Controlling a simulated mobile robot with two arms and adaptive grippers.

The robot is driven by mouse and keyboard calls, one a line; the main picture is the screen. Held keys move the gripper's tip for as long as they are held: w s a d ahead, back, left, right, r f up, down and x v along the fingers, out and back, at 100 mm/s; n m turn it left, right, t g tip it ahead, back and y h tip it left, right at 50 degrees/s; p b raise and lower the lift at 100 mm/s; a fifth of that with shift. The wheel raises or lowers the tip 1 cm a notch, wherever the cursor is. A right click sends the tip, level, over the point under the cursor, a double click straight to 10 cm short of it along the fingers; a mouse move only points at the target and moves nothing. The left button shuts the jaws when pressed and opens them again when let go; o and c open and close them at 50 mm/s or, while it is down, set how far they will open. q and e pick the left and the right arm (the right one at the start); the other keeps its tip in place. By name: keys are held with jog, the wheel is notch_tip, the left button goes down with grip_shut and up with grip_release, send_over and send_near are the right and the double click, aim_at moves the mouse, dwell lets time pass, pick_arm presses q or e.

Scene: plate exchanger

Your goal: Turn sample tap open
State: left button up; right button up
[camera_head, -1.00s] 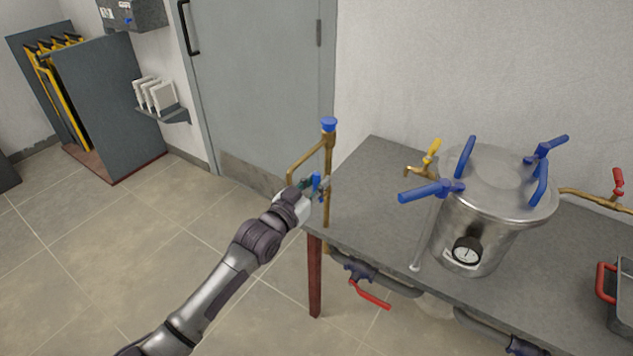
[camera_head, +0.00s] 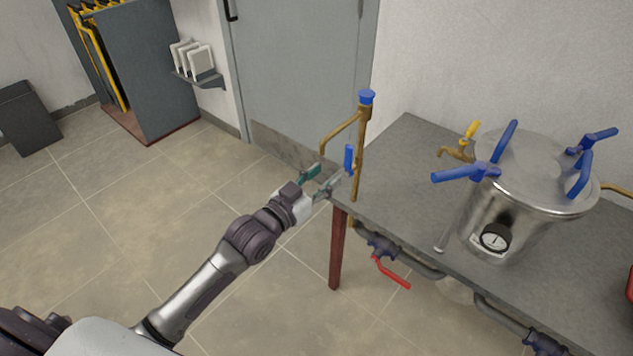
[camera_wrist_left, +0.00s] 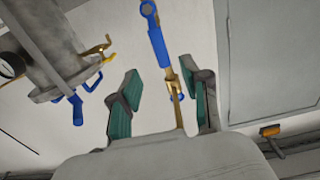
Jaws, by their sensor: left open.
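A brass tap pipe (camera_head: 359,150) with a blue cap stands at the left corner of the bench, and a blue lever (camera_head: 348,157) hangs upright beside it. In the left wrist view the blue lever (camera_wrist_left: 158,46) is ahead of the gap between my fingers. My left gripper (camera_head: 328,177) is open and empty, just left of and below the lever; I see no clear contact. A second brass tap with a yellow handle (camera_head: 473,130) is at the steel pot. I cannot tell from the pictures which is the sample tap. My right gripper is not in view.
The grey bench (camera_head: 400,180) carries the steel pot (camera_head: 505,215) with blue clamp handles and a gauge. A red-handled valve (camera_head: 392,274) is under the bench edge. A grey door (camera_head: 300,85) is behind.

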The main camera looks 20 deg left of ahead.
pick_arm(q)
jog(key=shift+v, duration=1.15)
jog(key=shift+f, duration=0.1)
jog(key=s+a+f+n+g+y, duration=0.1)
jog(key=a+f+g+y, duration=0.1)
jog(key=f, duration=0.9)
jog(key=s+a+f+n+g+y, duration=0.1)
jog(key=s+a+f+g+y, duration=0.15)
jog(key=f, duration=0.85)
jog(key=s+a+f+g, duration=0.1)
jog(key=s+f+g, duration=0.1)
jog(key=s+f, duration=0.45)
jog(key=s+a+f+g, duration=0.1)
jog(key=s+f, duration=0.2)
jog(key=f, duration=0.7)
jog(key=s+f+g, duration=0.2)
jog(key=s+f, duration=0.4)
jog(key=s, duration=0.5)
jog(key=s+d+f+g+y, duration=0.1)
jog(key=s+f+g, duration=0.2)
jog(key=s, duration=0.9)
jog(key=s+f+g, duration=0.3)
jog(key=s+f, duration=0.6)
jog(key=s, duration=0.2)
jog(key=shift+s+d+y, duration=0.25)
jog(key=shift+d+y, duration=0.1)
